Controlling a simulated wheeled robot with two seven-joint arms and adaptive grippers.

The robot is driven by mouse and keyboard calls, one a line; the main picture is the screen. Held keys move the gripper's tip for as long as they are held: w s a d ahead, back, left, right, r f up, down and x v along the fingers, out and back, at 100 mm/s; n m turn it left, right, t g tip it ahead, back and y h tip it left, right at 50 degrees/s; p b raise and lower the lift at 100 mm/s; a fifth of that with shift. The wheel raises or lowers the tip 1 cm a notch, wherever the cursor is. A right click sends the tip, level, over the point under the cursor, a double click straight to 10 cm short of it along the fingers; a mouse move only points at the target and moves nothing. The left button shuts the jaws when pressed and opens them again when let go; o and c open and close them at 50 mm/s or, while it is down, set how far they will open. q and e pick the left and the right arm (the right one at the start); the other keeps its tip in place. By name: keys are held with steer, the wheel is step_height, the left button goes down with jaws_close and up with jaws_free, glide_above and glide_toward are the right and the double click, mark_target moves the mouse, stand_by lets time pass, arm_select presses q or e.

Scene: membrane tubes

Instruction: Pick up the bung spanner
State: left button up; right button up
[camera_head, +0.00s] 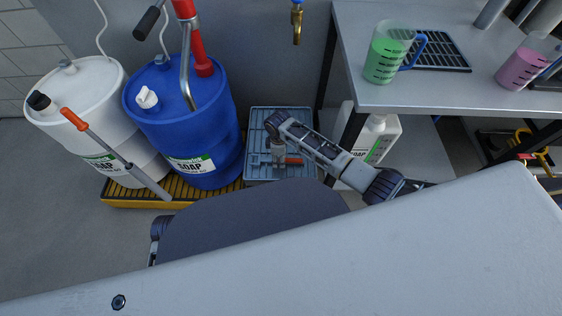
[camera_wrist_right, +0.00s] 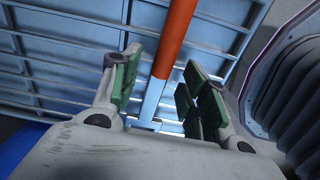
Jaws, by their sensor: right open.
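A tool with an orange handle (camera_head: 292,160), which I take for the bung spanner, lies over the blue-grey slatted tray (camera_head: 256,172) on the floor. In the right wrist view its orange handle (camera_wrist_right: 174,42) and bare metal shaft run between the fingers. My right gripper (camera_head: 278,150) is low over the tray, at the tool. Its green-padded fingers (camera_wrist_right: 162,82) are open on either side of the shaft, with a gap to the right-hand pads. Part of the tool is hidden by the gripper. My left gripper does not show.
A blue drum (camera_head: 185,120) with a red pump and a white drum (camera_head: 92,85) stand on a yellow-edged pallet (camera_head: 120,203). Another orange-handled bar (camera_head: 115,155) leans there. A white soap container (camera_head: 385,135) stands right of the tray, below a bench (camera_head: 450,92) holding jugs.

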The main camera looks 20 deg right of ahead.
steer(key=shift+f, duration=0.1)
stand_by(0.4)
jaws_close()
